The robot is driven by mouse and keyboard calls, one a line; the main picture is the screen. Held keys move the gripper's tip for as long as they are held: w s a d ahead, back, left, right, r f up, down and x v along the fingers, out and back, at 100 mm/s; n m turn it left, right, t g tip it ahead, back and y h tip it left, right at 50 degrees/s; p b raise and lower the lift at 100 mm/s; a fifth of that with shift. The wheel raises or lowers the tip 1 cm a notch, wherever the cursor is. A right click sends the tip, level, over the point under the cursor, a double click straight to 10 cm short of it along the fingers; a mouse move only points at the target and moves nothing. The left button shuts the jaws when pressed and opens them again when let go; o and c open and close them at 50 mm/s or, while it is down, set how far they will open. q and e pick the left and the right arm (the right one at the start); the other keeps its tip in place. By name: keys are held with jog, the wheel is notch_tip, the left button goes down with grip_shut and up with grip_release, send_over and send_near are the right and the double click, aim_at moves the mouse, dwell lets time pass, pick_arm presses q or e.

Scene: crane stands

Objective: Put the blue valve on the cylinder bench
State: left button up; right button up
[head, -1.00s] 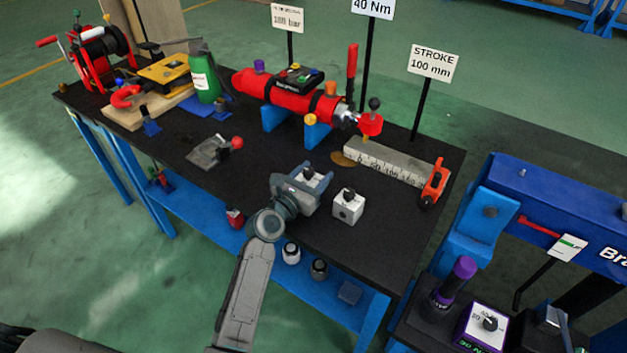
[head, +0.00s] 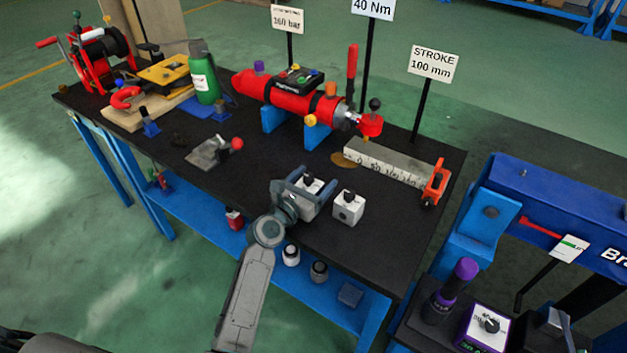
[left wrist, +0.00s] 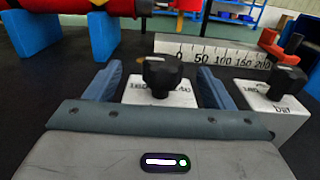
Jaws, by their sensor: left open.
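The cylinder bench (head: 250,195) is a black-topped table on blue legs. A red cylinder (head: 290,97) rests on blue supports on it. My left gripper (head: 309,189) is open over the bench's front part. Its fingers stand on either side of a white box with a black knob (head: 311,184), which also shows between the fingers in the left wrist view (left wrist: 160,92). I cannot tell whether they touch it. No thing is clearly a blue valve; a small blue piece (head: 151,128) stands at the wooden board's front edge. My right gripper is not in view.
A second white knob box (head: 348,208) stands close right of the left gripper. A grey ruler block (head: 390,166) and an orange clamp (head: 435,184) lie behind it. A green bottle (head: 203,75) stands at the back left. A blue press frame (head: 560,210) stands at the right.

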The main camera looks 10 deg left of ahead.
pick_arm(q)
jog(key=shift+s+a, duration=0.1)
jog(key=shift+s, duration=0.2)
jog(key=v, duration=1)
jog(key=shift+s+a+r, duration=0.1)
jog(key=shift+s, duration=0.2)
jog(key=shift+s+a, duration=0.15)
jog(key=shift+s, duration=0.25)
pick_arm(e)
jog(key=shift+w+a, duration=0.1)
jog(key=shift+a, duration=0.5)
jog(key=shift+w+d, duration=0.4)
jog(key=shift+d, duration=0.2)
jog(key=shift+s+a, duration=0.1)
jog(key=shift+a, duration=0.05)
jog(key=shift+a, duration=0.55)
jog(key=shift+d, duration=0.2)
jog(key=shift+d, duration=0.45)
